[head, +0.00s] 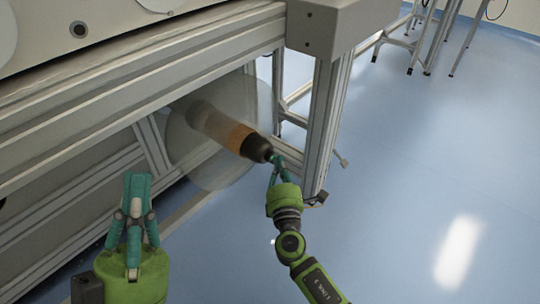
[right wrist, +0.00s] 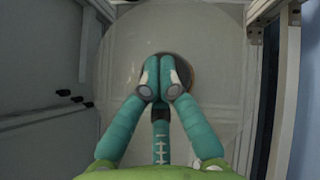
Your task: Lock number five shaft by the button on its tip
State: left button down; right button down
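The shaft (head: 220,129) sticks out from under the machine through a translucent disc (head: 200,172). It has a brown band and a dark tip (head: 256,147). No number shows on it. My right gripper (head: 275,160) is at the dark tip, its fingertips touching it or very close. In the right wrist view its fingers (right wrist: 161,82) are pressed together with nothing seen between them, in front of the round shaft end (right wrist: 186,72). The button on the tip is hidden by the fingers. My left gripper (head: 137,180) is shut and empty, pointing up at the lower left, away from the shaft.
A grey metal frame post (head: 325,125) stands just right of the shaft tip, under a box-shaped corner (head: 335,22). A long frame beam (head: 130,88) runs above the shaft. The blue floor (head: 430,170) to the right is open, with metal stands (head: 415,40) at the back.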

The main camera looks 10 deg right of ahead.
jog(key=shift+s+d, duration=0.9)
jog(key=shift+s, duration=0.2)
jog(key=shift+s+d, duration=0.85)
jog(key=shift+s, duration=0.25)
